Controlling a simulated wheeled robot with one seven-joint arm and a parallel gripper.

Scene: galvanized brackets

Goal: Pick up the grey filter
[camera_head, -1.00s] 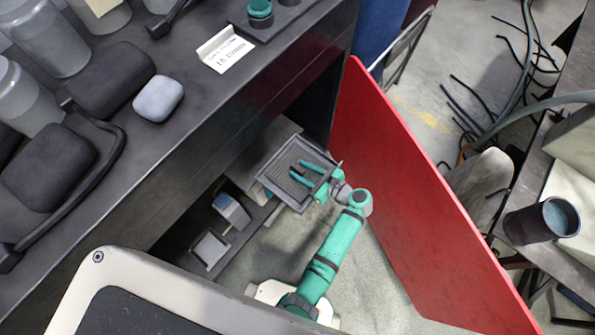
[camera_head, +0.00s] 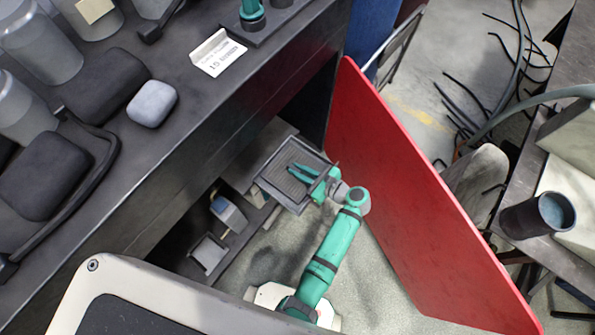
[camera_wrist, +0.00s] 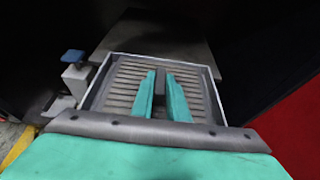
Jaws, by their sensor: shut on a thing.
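The grey filter (camera_head: 276,186) is a square with a raised grey frame and a ribbed face. It sits at the opening of the dark cabinet, and it fills the middle of the wrist view (camera_wrist: 124,82). My gripper (camera_head: 292,170) reaches over it from the right, with its teal fingers across the face. In the wrist view my gripper (camera_wrist: 160,76) is shut on a dark grey upright piece at the filter's middle. The fingers hide part of the ribs. I cannot tell whether the filter still rests on what is beneath it.
A red door panel (camera_head: 395,190) stands open close on the right of my arm. The dark bench (camera_head: 190,150) overhangs the opening from above left. A small blue-and-grey block (camera_head: 228,210) and a grey open box (camera_head: 209,252) stand left of the filter.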

